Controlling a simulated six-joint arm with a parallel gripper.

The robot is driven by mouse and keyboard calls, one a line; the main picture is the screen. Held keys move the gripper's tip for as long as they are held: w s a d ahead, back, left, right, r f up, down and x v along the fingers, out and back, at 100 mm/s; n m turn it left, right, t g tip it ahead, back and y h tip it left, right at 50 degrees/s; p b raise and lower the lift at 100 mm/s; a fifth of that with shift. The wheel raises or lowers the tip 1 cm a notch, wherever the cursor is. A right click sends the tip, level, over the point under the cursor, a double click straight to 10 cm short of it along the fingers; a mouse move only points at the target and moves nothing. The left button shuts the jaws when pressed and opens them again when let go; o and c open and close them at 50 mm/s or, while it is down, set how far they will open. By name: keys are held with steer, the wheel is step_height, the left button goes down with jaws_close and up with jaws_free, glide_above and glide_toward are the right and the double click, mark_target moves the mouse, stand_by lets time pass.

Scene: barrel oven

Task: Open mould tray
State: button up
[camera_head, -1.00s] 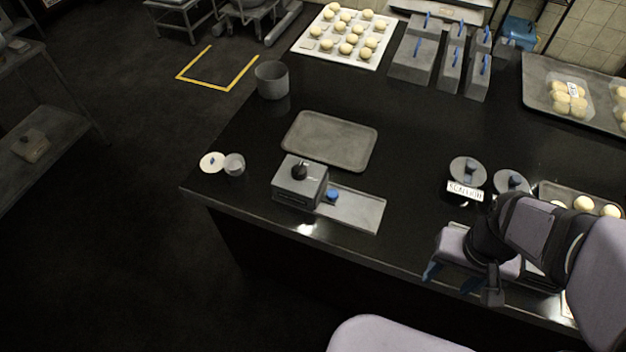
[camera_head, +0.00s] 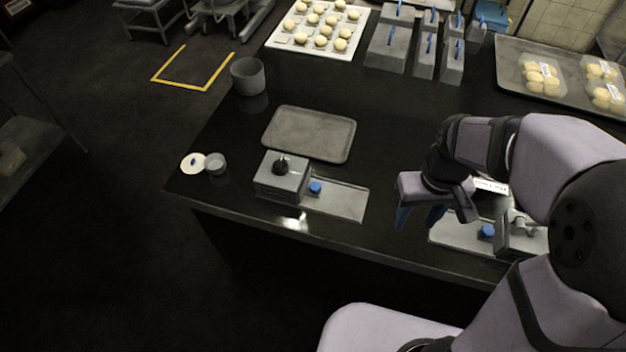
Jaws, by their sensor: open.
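Which thing is the mould tray is unclear. A grey box-shaped unit (camera_head: 281,178) with a black knob stands near the counter's front edge. A flat grey plate (camera_head: 342,202) with a blue knob (camera_head: 315,188) extends from its right side. A similar grey unit (camera_head: 520,238) stands at the right, partly hidden by my arm. Its flat plate (camera_head: 455,234) with a blue knob (camera_head: 487,231) extends to the left. My gripper (camera_head: 420,216) is open and empty, its blue fingers pointing down. It appears above the counter between the two units, near the left end of the right plate.
An empty grey tray (camera_head: 309,134) lies behind the left unit. A grey pot (camera_head: 248,76) and a small cup (camera_head: 216,164) stand at the left. Dough balls on a white board (camera_head: 318,28), lidded grey boxes (camera_head: 391,47) and a bun tray (camera_head: 517,77) are at the back.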

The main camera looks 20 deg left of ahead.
steer(key=w+a+n, duration=0.6)
steer(key=w+a, duration=0.2)
steer(key=a, duration=0.4)
steer(key=n, duration=0.6)
glide_above(316, 186)
step_height(316, 186, down, 4)
steer(key=shift+a+r, duration=0.15)
steer(key=shift+r, duration=0.1)
steer(key=shift+f+p, duration=1.5)
steer(key=shift+f, duration=2.15)
jaws_close()
